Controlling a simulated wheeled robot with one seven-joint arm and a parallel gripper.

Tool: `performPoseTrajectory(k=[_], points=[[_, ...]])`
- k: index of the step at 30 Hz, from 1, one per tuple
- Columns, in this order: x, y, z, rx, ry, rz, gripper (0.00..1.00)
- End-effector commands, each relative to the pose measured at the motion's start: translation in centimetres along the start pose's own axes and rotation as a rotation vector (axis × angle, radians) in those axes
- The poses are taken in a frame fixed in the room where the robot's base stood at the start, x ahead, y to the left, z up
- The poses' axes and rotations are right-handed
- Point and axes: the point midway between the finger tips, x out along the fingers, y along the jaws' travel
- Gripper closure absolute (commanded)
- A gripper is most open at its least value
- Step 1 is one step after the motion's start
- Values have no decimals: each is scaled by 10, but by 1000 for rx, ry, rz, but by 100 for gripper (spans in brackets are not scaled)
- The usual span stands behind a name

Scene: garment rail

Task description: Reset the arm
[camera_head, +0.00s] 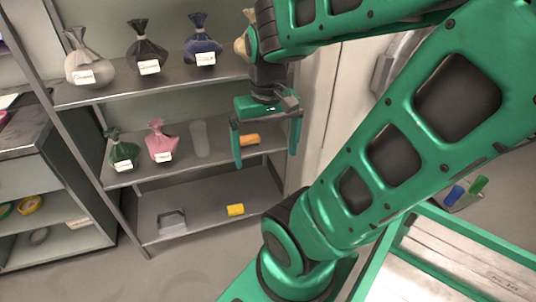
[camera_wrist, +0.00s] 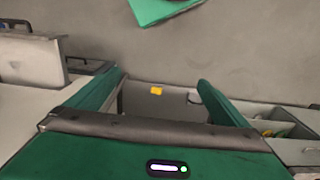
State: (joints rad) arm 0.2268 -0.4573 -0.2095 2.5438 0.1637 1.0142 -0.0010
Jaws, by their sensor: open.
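My gripper (camera_head: 266,158) is green and hangs down from my raised arm in front of the shelf rack in the head view. Its two fingers are spread apart with nothing held between them. An orange block (camera_head: 249,140) on the middle shelf shows between the fingers, behind them. In the wrist view my gripper (camera_wrist: 161,84) is also open, with the fingers wide apart. A small yellow block (camera_wrist: 156,90) shows beyond and between them, at a distance. In the head view a yellow block (camera_head: 235,210) lies on the bottom shelf.
The top shelf (camera_head: 118,91) holds grey, black and blue tied bags. The middle shelf holds a green bag (camera_head: 123,149), a pink bag (camera_head: 160,141) and a pale cylinder (camera_head: 200,139). A grey holder (camera_head: 172,222) sits on the bottom shelf. A cabinet (camera_head: 48,172) stands left.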

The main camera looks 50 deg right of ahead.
Motion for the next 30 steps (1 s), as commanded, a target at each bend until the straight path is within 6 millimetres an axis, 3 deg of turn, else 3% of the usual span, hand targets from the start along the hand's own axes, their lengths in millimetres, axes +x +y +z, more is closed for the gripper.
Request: performPoseTrajectory(k=[3, 7, 30], points=[[-1, 5, 17, 0, -17, -3, 0], [-1, 6, 24, 0, -24, -4, 0], [4, -1, 13, 0, -36, 4, 0]])
